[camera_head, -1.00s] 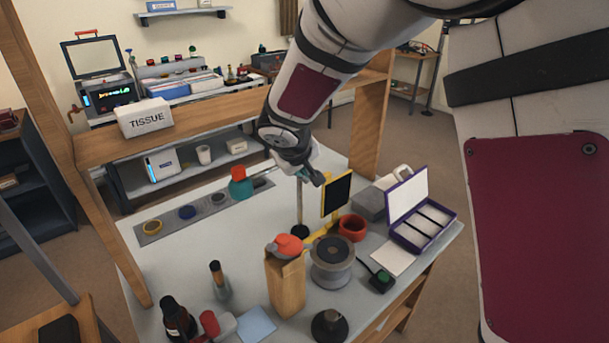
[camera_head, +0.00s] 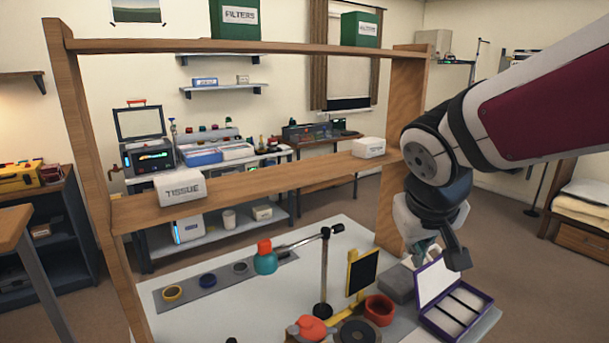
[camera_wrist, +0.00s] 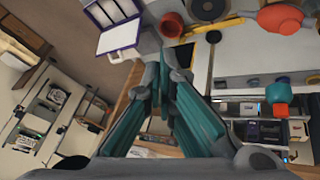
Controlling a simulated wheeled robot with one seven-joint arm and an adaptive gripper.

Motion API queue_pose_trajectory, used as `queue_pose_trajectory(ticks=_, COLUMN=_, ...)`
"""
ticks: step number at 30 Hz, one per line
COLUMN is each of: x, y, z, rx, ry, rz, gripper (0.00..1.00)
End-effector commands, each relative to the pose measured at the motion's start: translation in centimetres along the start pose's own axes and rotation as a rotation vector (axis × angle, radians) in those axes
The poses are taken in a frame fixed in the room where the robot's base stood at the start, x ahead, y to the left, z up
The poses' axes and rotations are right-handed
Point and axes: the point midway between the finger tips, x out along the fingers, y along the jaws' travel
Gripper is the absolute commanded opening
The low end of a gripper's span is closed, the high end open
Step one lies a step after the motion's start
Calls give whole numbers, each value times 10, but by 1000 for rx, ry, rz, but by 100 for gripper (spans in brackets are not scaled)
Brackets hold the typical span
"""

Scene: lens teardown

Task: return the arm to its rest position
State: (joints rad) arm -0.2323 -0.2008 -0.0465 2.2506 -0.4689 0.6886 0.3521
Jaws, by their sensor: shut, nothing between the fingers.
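My gripper (camera_head: 428,246) is at the right in the head view, in the air above the bench's right end, near the purple-edged case (camera_head: 452,300). In the wrist view its teal fingers (camera_wrist: 166,82) come together with nothing held between them. My arm reaches in from the right edge of the head view, bent at the joint above the gripper. The gripper's fingertips are partly hidden by its own links in the head view.
A black panel in a yellow frame (camera_head: 361,272), a thin stand (camera_head: 324,270) and a red bowl (camera_head: 379,309) stand left of the gripper. The wooden shelf frame (camera_head: 395,205) rises close behind it. Open floor (camera_head: 510,240) lies to the right.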

Motion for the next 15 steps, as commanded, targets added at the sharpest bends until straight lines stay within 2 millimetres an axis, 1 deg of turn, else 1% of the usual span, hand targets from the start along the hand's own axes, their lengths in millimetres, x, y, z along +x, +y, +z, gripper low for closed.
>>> queue_pose_trajectory(ticks=1, x=-15, y=8, z=16, rx=32, ry=-1, rz=-11, gripper=0)
queue_pose_trajectory(ticks=3, x=-31, y=13, z=39, rx=64, ry=-12, rz=-34, gripper=0)
queue_pose_trajectory(ticks=6, x=-51, y=16, z=71, rx=106, ry=-19, rz=-71, gripper=0)
queue_pose_trajectory(ticks=9, x=-68, y=13, z=102, rx=140, ry=-23, rz=-110, gripper=0)
queue_pose_trajectory(ticks=12, x=-79, y=7, z=125, rx=162, ry=-20, rz=-147, gripper=0)
queue_pose_trajectory(ticks=15, x=-87, y=1, z=140, rx=175, ry=-17, rz=-174, gripper=0)
